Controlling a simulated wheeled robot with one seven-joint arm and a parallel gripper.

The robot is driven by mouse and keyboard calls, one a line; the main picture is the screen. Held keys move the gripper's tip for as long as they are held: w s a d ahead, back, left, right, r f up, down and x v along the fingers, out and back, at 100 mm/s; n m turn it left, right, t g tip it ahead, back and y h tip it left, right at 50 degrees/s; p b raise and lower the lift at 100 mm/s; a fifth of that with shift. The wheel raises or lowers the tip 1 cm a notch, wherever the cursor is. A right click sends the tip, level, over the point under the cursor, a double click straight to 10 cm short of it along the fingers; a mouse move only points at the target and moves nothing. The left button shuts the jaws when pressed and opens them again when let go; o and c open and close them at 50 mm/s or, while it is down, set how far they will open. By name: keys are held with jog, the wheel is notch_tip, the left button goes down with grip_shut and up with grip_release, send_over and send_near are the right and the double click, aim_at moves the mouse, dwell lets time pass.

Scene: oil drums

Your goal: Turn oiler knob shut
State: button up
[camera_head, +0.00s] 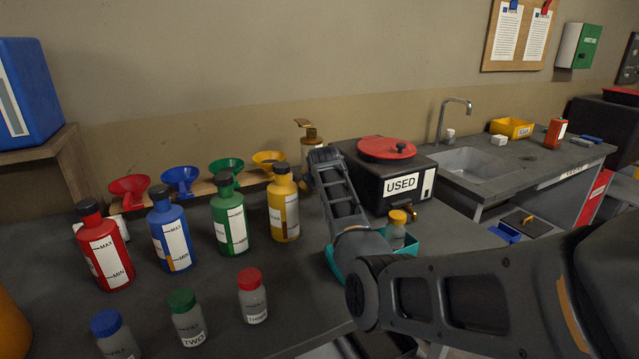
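A brass-topped oiler (306,126) stands at the back of the bench, left of the black USED box. Its top and spout show, and its lower body is partly covered by my arm. I cannot tell which part of it is the knob, or how far the knob is turned. My arm comes in from the right and bends up towards the oiler, with its far end just in front and to the right of it in the picture. The fingers of my gripper do not show; the far end of the arm hides that area, so contact with the oiler cannot be told.
Red (103,250), blue (170,235), green (230,220) and yellow (284,210) bottles stand left of my arm, with funnels on a wooden rack (205,187) behind. Several small capped jars stand in front.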

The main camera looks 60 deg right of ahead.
jog(key=shift+w+d+f, duration=0.15)
jog(key=shift+d+f, duration=0.05)
grip_shut()
dwell(0.5)
